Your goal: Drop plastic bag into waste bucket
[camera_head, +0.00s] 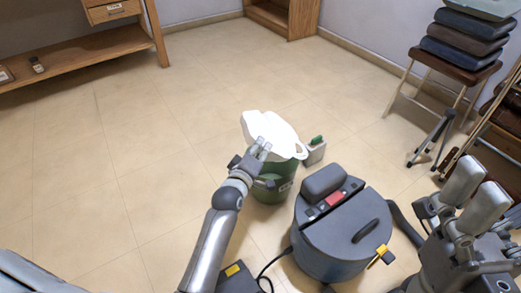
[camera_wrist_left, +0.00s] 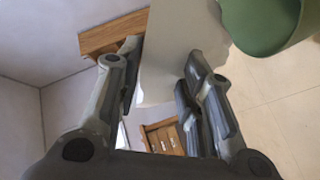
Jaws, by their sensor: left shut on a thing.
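The white plastic bag (camera_head: 272,130) is at the green waste bucket (camera_head: 273,190), covering most of its opening in the head view. My left gripper (camera_head: 262,150) is shut on the bag at its near left side, in front of the rim. In the left wrist view the bag (camera_wrist_left: 175,45) runs between the two fingers (camera_wrist_left: 160,90), and the green bucket (camera_wrist_left: 265,25) is at the upper right. Whether the bag touches the bucket is not clear. My right gripper (camera_head: 474,198) is empty at the lower right, with its fingers apart.
A grey vacuum-like machine (camera_head: 345,235) stands right of the bucket, close to it. A stool with stacked cushions (camera_head: 460,60) stands at the upper right. Floor to the left (camera_head: 120,160) is clear.

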